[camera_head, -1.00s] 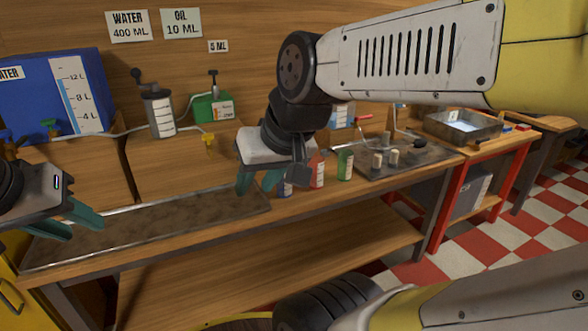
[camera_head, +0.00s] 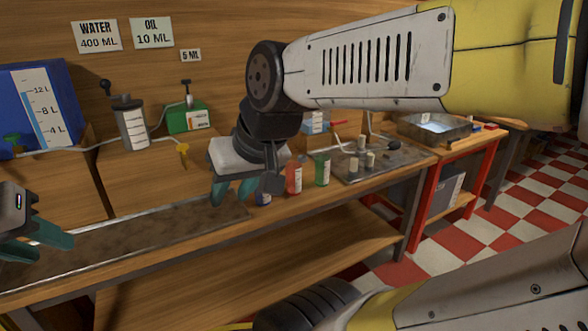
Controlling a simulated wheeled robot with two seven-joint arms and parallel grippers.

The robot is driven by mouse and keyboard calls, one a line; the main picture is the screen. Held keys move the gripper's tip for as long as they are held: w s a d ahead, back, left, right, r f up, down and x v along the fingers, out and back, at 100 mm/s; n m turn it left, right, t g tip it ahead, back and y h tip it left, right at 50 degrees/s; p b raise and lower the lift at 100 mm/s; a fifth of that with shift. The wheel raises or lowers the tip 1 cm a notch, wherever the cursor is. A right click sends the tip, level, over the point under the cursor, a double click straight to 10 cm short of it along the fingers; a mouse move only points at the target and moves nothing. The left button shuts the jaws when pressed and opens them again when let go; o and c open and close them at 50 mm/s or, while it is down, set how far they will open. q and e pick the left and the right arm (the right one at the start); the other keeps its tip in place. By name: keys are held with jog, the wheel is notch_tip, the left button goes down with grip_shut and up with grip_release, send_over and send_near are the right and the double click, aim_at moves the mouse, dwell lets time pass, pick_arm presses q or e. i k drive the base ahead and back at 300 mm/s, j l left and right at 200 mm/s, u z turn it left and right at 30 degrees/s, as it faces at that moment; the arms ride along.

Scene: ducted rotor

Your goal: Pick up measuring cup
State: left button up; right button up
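I cannot make out a measuring cup for certain.
A blue water tank (camera_head: 38,108) and a green box (camera_head: 188,118) stand behind. A dark tray with small parts (camera_head: 392,160) lies further right.

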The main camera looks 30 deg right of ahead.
aim_at(293, 169)
jog(key=i+l, duration=0.15)
jog(key=l, duration=0.25)
jog(key=i+l, duration=0.2)
jog(key=l, duration=0.2)
jog(key=i+l, duration=0.15)
jog(key=l, duration=0.25)
jog(key=i+l, duration=0.15)
jog(key=l, duration=0.25)
jog(key=z, duration=0.05)
